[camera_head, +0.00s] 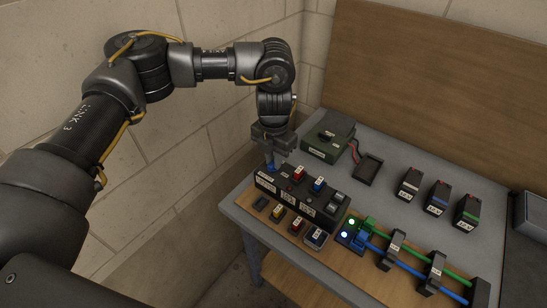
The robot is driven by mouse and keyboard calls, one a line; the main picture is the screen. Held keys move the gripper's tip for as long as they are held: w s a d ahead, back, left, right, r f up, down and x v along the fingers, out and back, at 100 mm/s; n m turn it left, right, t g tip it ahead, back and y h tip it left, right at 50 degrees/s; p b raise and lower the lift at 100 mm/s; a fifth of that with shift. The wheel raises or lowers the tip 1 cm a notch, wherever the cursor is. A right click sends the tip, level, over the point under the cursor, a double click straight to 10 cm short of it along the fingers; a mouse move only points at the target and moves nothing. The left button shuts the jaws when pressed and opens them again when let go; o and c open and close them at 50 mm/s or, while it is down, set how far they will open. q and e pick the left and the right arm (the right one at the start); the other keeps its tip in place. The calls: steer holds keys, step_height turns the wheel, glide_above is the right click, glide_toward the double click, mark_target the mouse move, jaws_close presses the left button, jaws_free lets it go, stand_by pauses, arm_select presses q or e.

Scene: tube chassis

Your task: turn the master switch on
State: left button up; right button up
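A black switch panel (305,196) with small white labels stands on the wooden board at the near left of the table. Red and blue parts show on its top. I cannot read which part is the master switch. My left gripper (273,163) points down at the panel's far left end, and its fingertips are close to the top there. The gripper body and the small scale hide whether it touches anything, and the finger gap is unclear. My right gripper is out of view.
A green box (329,137) with a red cable to a black pad (368,170) stands behind the panel. Several labelled black blocks (437,197) stand at the right. Blue and green tubes (410,262) run in black clamps at the front right. The grey table's middle (390,205) is clear.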

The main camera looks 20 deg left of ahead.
arm_select(q)
steer(key=o, duration=0.4)
steer(key=shift+o, duration=0.2)
step_height(320, 180, up, 11)
steer(key=b, duration=0.1)
steer(key=shift+b, duration=0.35)
steer(key=shift+a+f, duration=0.1)
steer(key=shift+f, duration=0.05)
